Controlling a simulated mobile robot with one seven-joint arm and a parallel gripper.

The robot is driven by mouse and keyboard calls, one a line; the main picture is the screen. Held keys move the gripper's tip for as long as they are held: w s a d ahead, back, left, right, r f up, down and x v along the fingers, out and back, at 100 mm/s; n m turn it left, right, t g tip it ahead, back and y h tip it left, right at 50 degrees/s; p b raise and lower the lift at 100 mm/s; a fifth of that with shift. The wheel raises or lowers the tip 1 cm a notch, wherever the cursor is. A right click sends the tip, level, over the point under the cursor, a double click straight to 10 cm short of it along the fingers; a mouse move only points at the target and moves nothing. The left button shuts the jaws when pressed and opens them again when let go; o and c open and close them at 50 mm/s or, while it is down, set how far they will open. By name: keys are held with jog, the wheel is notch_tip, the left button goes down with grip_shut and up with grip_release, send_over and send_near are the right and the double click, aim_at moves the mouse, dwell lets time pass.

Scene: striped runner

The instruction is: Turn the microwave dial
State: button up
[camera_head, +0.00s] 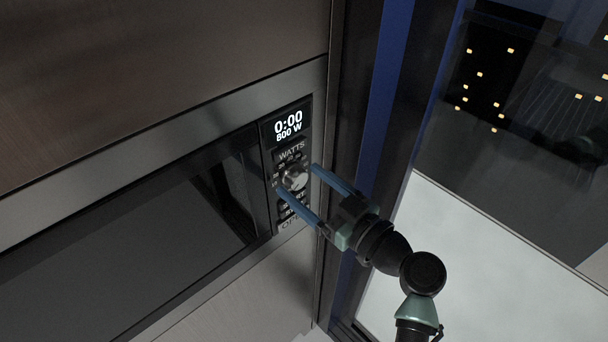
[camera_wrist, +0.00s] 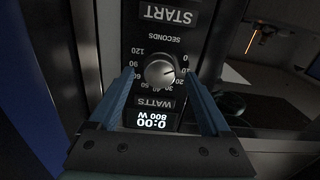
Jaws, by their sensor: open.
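The microwave (camera_head: 120,215) is built into the cabinet on the left in the head view. Its round silver dial (camera_head: 294,179) sits on the black control panel, below a display (camera_head: 288,124) reading 0:00 and 800 W. In the wrist view the panel is upside down, with the dial (camera_wrist: 160,72) between the finger lines and its pointer mark on its right side. My gripper (camera_head: 296,179) is open, its two blue fingers reaching to the panel on either side of the dial. The fingers (camera_wrist: 162,78) look apart from the dial; whether either touches it I cannot tell.
A dark cabinet edge and blue strip (camera_head: 384,90) stand just right of the microwave. Further right is a window (camera_head: 530,100) with a pale surface (camera_head: 460,240) below it. A cabinet front (camera_head: 150,80) lies above the microwave.

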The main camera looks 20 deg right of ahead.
jog(key=shift+w+a, duration=0.15)
jog(key=shift+w, duration=0.35)
jog(key=shift+c, duration=0.2)
grip_shut()
